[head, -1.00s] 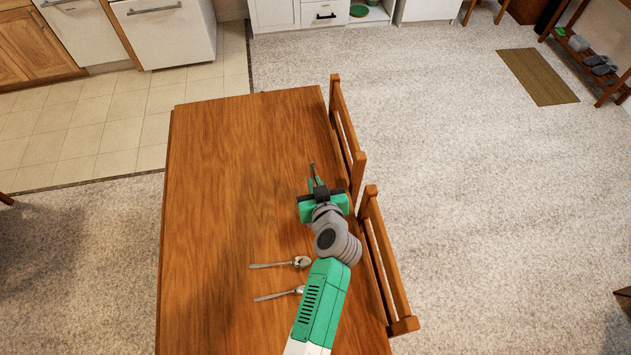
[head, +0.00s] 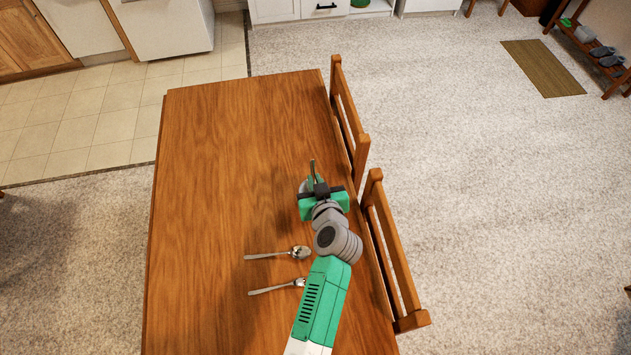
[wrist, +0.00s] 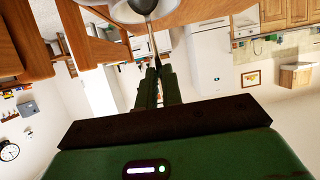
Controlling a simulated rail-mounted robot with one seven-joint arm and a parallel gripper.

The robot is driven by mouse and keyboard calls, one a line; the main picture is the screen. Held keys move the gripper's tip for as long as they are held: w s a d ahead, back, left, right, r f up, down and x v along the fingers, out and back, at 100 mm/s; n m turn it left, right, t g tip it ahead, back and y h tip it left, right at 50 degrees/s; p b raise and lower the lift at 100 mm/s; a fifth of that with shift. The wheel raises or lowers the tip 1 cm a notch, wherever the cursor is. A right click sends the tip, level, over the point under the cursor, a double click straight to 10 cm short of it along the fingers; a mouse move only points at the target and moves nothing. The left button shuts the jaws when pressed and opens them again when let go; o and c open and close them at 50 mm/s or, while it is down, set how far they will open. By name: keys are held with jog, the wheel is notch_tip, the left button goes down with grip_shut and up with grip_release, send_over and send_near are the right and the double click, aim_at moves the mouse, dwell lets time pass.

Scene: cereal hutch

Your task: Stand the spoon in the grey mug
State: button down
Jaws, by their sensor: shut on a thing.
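My gripper (head: 315,182) is above the right side of the wooden table, shut on a spoon. In the wrist view the fingers (wrist: 157,75) pinch the handle, and the spoon's bowl (wrist: 143,5) is at the top edge. A pale round thing, likely the grey mug (wrist: 124,13), lies behind the bowl there, cut off by the frame. In the head view a grey edge, likely the mug (head: 302,186), shows left of my gripper, which hides most of it. I cannot tell whether the bowl is inside it.
Two more spoons lie on the table (head: 215,170), one (head: 300,253) left of my arm and one (head: 298,283) nearer, partly by my forearm. Two chairs (head: 350,125) (head: 392,260) stand along the right edge. The table's left and far parts are clear.

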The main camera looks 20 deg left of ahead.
jog(key=c, duration=1.5)
grip_release()
jog(key=shift+r, duration=0.1)
jog(key=p+v, duration=0.1)
jog(key=v, duration=0.6)
jog(key=shift+s+d, duration=0.2)
jog(key=shift+s, duration=0.1)
